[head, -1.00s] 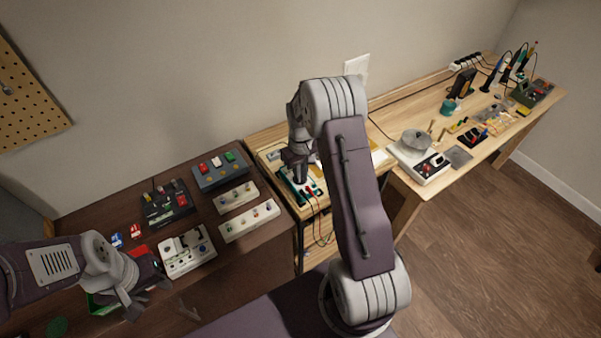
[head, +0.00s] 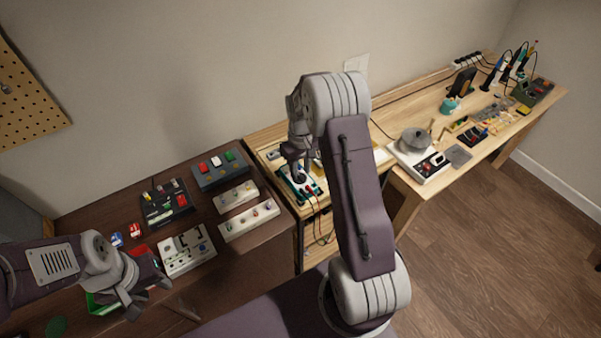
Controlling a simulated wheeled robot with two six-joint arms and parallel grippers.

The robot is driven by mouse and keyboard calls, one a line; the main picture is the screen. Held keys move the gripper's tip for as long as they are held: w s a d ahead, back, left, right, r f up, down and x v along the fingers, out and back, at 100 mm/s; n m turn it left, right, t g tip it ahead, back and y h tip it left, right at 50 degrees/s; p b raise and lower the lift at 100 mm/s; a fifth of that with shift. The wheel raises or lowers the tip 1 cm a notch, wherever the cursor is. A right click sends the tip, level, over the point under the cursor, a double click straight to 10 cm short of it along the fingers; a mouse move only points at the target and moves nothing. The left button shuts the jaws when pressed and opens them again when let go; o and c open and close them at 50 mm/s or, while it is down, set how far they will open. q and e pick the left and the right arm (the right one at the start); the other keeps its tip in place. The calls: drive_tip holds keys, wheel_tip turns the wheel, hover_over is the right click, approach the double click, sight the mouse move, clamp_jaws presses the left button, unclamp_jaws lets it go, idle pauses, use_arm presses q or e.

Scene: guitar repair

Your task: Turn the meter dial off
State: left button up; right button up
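The meter (head: 287,188) is a small dark green-edged device with red parts and test leads. It lies on the light wooden bench at the picture's middle. My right gripper (head: 300,178) points down over the meter and hides much of its face, including the dial. Whether its fingers touch the dial or are open or shut is too small to tell. My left gripper (head: 148,298) is far from the meter, low at the left over the dark bench, with its fingers spread apart and nothing visible between them.
The dark bench (head: 270,240) holds switch boxes, white panels with knobs (head: 250,221) and a white board (head: 187,252). The light bench also carries a white-based device with a grey pot (head: 416,141) and tools further right. Red and dark leads hang off the bench's front edge.

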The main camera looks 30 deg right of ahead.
sight(300, 177)
wheel_tip(300, 177, up, 7)
drive_tip(key=shift+r, duration=0.15)
idle(0.4)
drive_tip(key=s+a+r+n, duration=0.2)
drive_tip(key=s+a+r, duration=0.2)
drive_tip(key=s+a, duration=0.4)
drive_tip(key=s+a+f+m+t, duration=0.1)
drive_tip(key=s+a+f+m, duration=0.2)
drive_tip(key=s+f, duration=0.3)
drive_tip(key=s, duration=0.3)
drive_tip(key=shift+s, duration=0.4)
